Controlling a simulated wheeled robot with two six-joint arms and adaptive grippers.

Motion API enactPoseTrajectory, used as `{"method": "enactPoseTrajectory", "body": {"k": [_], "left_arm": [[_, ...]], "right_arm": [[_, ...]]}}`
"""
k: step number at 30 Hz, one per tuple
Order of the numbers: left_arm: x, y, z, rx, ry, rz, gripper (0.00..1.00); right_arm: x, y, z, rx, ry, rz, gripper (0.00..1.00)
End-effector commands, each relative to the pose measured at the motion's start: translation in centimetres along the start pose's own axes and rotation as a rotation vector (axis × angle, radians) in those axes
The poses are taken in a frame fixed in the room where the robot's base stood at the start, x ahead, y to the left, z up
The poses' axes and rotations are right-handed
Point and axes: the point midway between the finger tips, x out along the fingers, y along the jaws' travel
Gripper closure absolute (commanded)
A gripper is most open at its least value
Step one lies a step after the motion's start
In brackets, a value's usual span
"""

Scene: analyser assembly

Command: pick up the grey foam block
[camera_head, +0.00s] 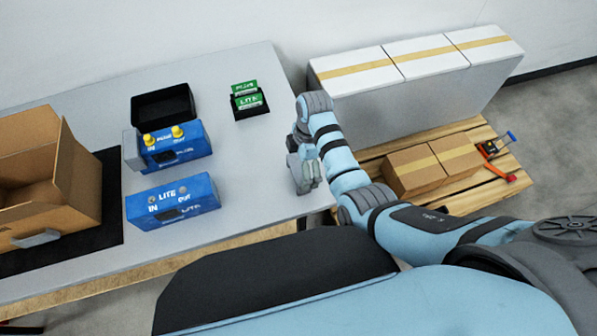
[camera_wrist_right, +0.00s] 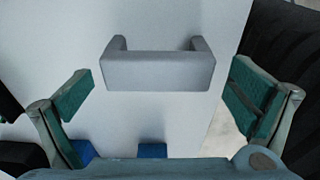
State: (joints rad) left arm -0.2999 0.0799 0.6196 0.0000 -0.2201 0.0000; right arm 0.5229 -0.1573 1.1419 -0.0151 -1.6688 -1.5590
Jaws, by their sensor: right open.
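The grey foam block (camera_wrist_right: 160,72) is U-shaped, with two short arms pointing up in the right wrist view. It lies on the pale table. My right gripper (camera_head: 305,182) hangs over the table's right edge area in the head view. In the wrist view its two green-padded fingers (camera_wrist_right: 165,98) are wide apart, one on each side of the block, with clear gaps and no contact. My left gripper is not in view.
Two blue units (camera_head: 173,201) stand left on the table, with a black tray (camera_head: 163,106) and a black holder of green cards (camera_head: 250,103) behind. An open cardboard box (camera_head: 75,185) with a grey piece (camera_head: 35,238) is far left. A pallet (camera_head: 470,190) with boxes stands right.

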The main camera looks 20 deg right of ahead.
Motion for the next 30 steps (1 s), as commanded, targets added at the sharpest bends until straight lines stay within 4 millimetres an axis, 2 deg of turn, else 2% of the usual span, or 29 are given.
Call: {"method": "enactPoseTrajectory", "body": {"k": [4,8,13,18,19,27,30], "left_arm": [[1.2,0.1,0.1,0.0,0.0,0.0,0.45],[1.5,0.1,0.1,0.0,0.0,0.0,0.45],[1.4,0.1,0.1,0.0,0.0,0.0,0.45],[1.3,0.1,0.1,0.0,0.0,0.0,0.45],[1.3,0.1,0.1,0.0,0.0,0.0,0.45],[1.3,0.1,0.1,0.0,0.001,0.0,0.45],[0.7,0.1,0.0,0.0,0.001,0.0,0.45]], "right_arm": [[3.3,0.2,-0.2,0.0,0.0,-0.003,0.0],[4.5,0.2,-0.2,0.001,0.0,0.0,0.0],[4.3,0.2,-0.2,0.001,0.0,0.001,0.0],[4.3,0.2,-0.2,0.002,0.0,0.001,0.27],[4.3,0.2,-0.2,0.002,0.0,0.001,0.3],[4.2,0.2,-0.2,0.002,0.0,0.001,0.3],[3.0,0.2,-0.3,0.001,0.0,0.003,0.3]]}}
